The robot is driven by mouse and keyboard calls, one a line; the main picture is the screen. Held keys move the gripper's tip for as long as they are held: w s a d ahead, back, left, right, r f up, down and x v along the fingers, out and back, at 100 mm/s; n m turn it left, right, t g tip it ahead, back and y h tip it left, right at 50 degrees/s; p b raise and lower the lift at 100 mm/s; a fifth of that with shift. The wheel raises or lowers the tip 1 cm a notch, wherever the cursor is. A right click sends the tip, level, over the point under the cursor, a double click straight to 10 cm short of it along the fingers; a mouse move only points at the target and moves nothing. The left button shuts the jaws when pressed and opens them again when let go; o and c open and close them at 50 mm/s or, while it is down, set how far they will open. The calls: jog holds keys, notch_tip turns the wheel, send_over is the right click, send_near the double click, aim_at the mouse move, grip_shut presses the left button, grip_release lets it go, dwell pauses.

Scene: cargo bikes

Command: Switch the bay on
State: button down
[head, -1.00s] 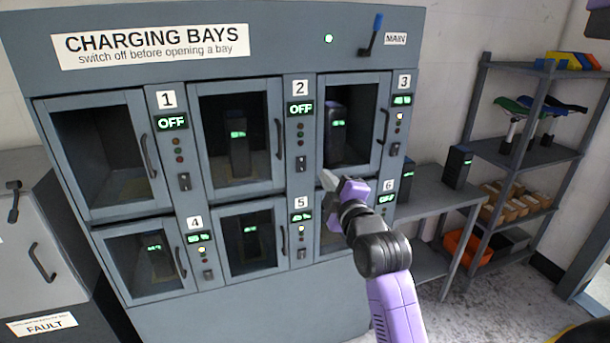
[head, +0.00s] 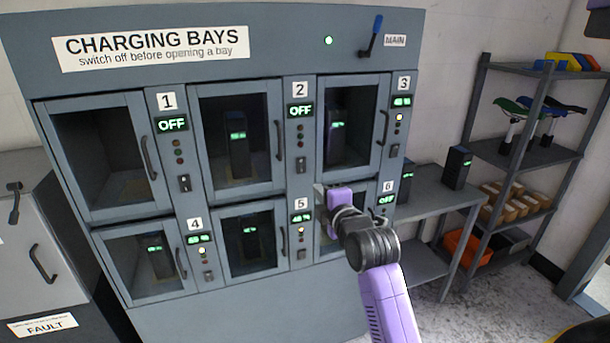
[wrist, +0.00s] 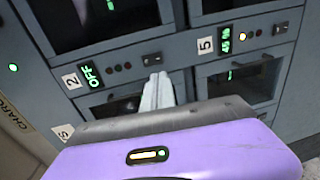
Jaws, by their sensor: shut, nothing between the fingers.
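The grey charging cabinet (head: 240,312) has numbered bays, each with a display, lamps and a small switch. Bay 2's display (head: 300,110) reads OFF; its lamps are dark, its door (head: 235,135) is shut and a battery (head: 238,145) stands inside. Bay 2's switch (head: 301,165) also shows in the wrist view (wrist: 152,60). Bay 1's display (head: 172,124) reads OFF and its bay looks empty.
Bays 3, 4 and 5 have lit displays; my arm partly hides bay 6. The MAIN lever (head: 372,35) is at the top right beside a lit green lamp (head: 328,40). A bench (head: 430,200) with batteries and a shelf (head: 520,150) stand to the right, a FAULT box (head: 35,260) at left.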

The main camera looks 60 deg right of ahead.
aim_at(301, 172)
jog(key=p+x, duration=0.2)
jog(key=x, duration=0.9)
jog(key=shift+p, duration=0.4)
jog(key=shift+w+d+f, duration=0.15)
jog(key=shift+w+d, duration=0.15)
jog(key=shift+d, duration=0.05)
jog(key=shift+f, duration=0.1)
jog(key=shift+w+f+b, duration=0.1)
jog(key=shift+f+b, duration=0.05)
jog(key=shift+b, duration=0.45)
jog(key=shift+d+r, duration=0.1)
jog(key=shift+r, duration=0.1)
